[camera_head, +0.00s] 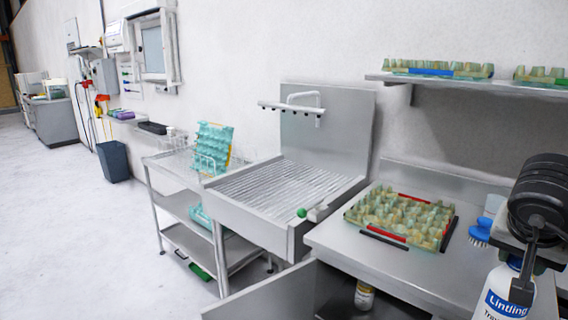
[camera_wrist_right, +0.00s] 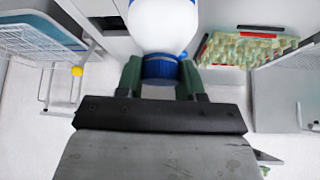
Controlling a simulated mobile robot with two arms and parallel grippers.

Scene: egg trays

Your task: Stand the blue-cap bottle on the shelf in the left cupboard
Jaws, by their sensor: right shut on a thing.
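The blue-cap bottle (camera_head: 497,302) is white with a blue label, at the lower right of the head view. My right gripper (camera_head: 521,286) is shut on it. In the right wrist view the green fingers sit on both sides of the blue cap, and the white bottle body (camera_wrist_right: 163,22) extends away beyond it. The open cupboard under the counter shows its door (camera_head: 262,301) swung out and a dark interior. Another bottle (camera_head: 364,295) with a yellowish label stands inside; its lower part is cut off. The shelf surface is mostly hidden. My left gripper is not in view.
An egg tray (camera_head: 350,212) and a blue brush (camera_head: 479,233) lie on the steel counter (camera_head: 330,238). A ribbed sink unit (camera_head: 233,206) and a wire-rack trolley (camera_head: 153,165) stand to the left. A wall shelf (camera_head: 440,81) holds more egg trays. The floor at left is clear.

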